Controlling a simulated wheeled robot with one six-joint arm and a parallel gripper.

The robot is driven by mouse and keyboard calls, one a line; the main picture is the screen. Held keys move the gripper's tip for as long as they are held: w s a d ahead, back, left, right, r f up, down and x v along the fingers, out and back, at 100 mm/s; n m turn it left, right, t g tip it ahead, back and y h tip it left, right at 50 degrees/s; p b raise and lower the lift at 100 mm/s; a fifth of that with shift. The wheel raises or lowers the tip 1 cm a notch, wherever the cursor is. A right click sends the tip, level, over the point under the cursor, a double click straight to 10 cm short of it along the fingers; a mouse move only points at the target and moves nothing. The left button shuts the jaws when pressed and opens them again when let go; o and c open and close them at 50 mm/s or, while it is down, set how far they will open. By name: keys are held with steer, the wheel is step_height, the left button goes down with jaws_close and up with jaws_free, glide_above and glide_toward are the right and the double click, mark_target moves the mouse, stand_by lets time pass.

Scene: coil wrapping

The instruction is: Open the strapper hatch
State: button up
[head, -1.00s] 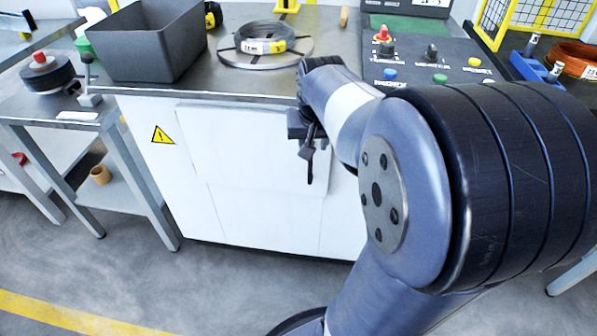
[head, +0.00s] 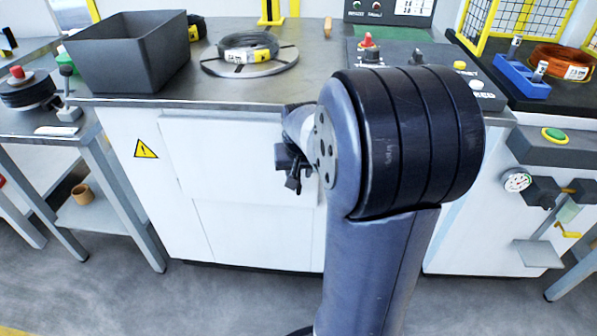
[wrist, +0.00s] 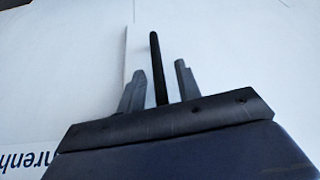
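The strapper hatch (head: 225,155) is a white panel on the front of the white cabinet; it looks flush with the front. My gripper (head: 293,184) is small and dark at the panel's right side, partly hidden by my arm. In the wrist view my gripper (wrist: 160,75) is open, its two grey fingers apart. A thin black bar (wrist: 156,60), perhaps the hatch handle, shows between the fingers with a gap on each side. I cannot tell how deep it lies. White surface fills the background.
On the cabinet top are a grey bin (head: 128,55), a wire coil (head: 248,47) on a round plate, and a button panel (head: 420,60). A side table (head: 75,140) stands left. The floor in front is clear.

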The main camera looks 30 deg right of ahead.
jaws_close()
steer(key=shift+s, duration=0.1)
stand_by(0.5)
